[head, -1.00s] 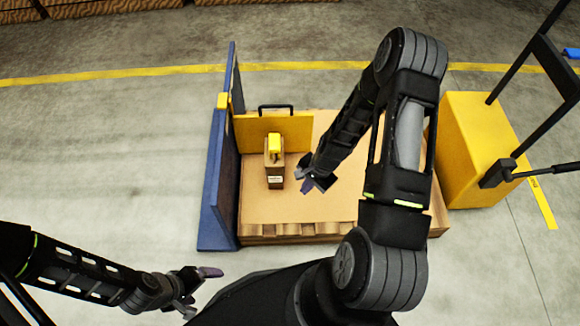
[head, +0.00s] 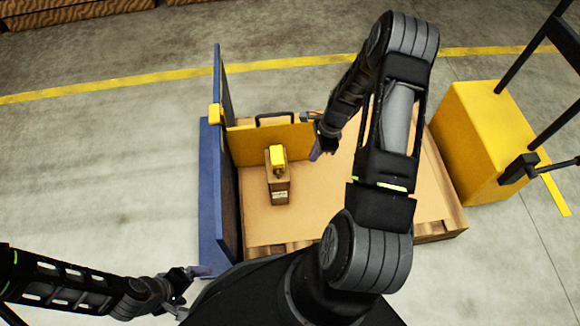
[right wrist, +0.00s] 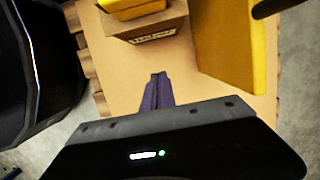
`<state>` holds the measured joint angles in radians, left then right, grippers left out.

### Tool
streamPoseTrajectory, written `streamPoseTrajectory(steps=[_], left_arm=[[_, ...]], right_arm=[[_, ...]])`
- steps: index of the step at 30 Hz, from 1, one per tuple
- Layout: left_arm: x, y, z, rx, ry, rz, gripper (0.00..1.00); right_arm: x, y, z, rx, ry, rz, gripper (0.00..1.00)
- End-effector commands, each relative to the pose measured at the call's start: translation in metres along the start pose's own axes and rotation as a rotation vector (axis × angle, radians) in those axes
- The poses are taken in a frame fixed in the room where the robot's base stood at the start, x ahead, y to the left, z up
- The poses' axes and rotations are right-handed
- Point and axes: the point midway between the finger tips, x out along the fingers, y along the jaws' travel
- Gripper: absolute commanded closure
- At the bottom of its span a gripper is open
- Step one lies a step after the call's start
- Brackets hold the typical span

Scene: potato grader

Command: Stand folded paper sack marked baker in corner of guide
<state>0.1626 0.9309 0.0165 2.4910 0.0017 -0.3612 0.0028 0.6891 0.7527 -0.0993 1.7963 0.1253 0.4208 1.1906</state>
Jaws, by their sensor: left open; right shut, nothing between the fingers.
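A brown folded paper sack (head: 278,188) with a small label on its near side sits on the pallet inside the guide; the label is too small to read. A yellow piece (head: 277,156) is on its top. The guide has a blue wall (head: 226,165) at left and a yellow wall (head: 245,145) at the back. The sack is near their corner, with a gap to the blue wall. My right gripper (head: 318,150) is shut and empty, right of the sack and apart from it. The right wrist view shows its closed fingers (right wrist: 157,92) and the sack (right wrist: 150,48). My left gripper (head: 195,280) is open, low at left.
The pallet's cardboard top (head: 320,205) is bare right of the sack. A yellow machine (head: 475,145) with black bars stands at right. A black handle (head: 274,117) rises behind the yellow wall. Open concrete floor lies to the left.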

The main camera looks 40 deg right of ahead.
Motion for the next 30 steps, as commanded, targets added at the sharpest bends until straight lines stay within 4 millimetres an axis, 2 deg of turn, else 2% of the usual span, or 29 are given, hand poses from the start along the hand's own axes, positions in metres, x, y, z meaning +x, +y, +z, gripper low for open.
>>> streamPoseTrajectory(steps=[7,11,17,26,30], left_arm=[[0.002,-0.001,0.0,0.0,0.0,0.0,0.11],[0.005,-0.003,-0.001,-0.001,0.002,-0.001,0.11],[0.015,-0.009,-0.004,-0.005,0.009,-0.004,0.11],[0.033,-0.02,-0.009,-0.013,0.023,-0.011,0.11],[0.035,-0.021,-0.01,-0.014,0.026,-0.011,0.11]], right_arm=[[0.004,0.0,0.0,-0.002,0.0,0.0,1.0],[0.014,0.0,0.0,-0.001,0.0,0.0,1.0],[0.045,0.001,0.0,-0.003,-0.001,0.002,1.0],[0.106,0.001,0.0,-0.002,-0.001,0.001,1.0],[0.108,0.0,0.023,-0.007,0.0,-0.001,1.0]])
